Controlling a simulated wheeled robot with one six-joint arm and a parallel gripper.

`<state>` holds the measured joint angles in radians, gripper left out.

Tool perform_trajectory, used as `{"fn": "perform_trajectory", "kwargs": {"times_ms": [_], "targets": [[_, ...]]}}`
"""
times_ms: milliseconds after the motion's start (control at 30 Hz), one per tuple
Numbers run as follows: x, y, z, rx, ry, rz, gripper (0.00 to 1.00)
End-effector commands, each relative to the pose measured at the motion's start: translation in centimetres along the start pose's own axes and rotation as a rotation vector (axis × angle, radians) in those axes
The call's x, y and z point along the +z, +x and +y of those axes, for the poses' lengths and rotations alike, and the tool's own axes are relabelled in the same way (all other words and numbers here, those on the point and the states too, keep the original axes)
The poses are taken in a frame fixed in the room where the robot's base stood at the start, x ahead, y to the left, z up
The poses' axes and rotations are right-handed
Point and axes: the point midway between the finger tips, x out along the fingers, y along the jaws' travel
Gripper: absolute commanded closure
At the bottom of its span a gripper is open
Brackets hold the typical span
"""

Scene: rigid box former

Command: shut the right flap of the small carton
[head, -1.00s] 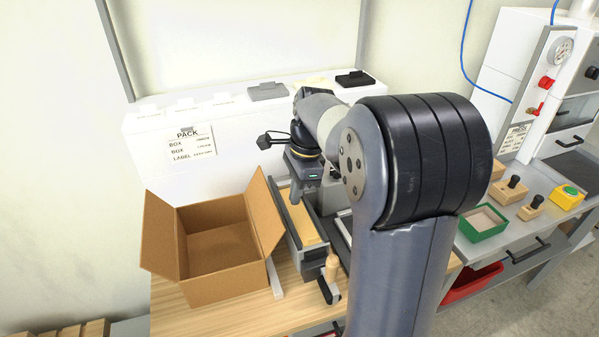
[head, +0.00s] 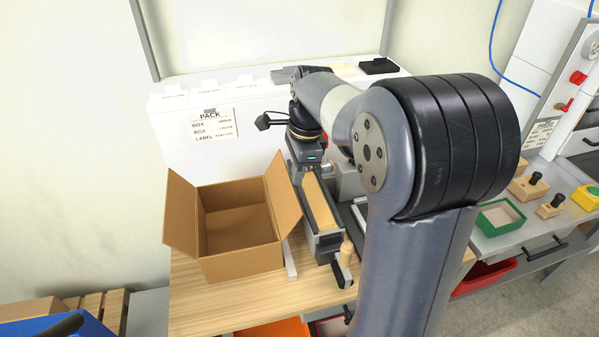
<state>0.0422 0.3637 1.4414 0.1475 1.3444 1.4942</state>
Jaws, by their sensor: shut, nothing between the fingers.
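The small carton (head: 240,262) is a brown box standing open at the top on the wooden bench. Its right flap (head: 283,198) stands up and leans outward to the right. Its left flap (head: 181,208) also stands up, tilted outward. My gripper (head: 298,182) points down just right of the right flap, close to its outer face. It is shut and holds nothing. The fingertips are small and partly hidden, so I cannot tell whether they touch the flap.
A grey tape dispenser-like device (head: 327,240) with a tan strip and a wooden handle stands right of the carton. A white ledge with a PACK sign (head: 213,124) is behind. A green tray (head: 500,217) lies far right. Bare bench (head: 230,310) shows in front.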

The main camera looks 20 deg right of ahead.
Motion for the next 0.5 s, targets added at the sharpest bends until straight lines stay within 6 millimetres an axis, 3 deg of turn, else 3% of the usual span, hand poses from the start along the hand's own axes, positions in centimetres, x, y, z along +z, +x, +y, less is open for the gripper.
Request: {"fn": "perform_trajectory", "kwargs": {"times_ms": [500], "targets": [[1.4,-0.7,0.0,0.001,-0.004,0.115,1.00]]}}
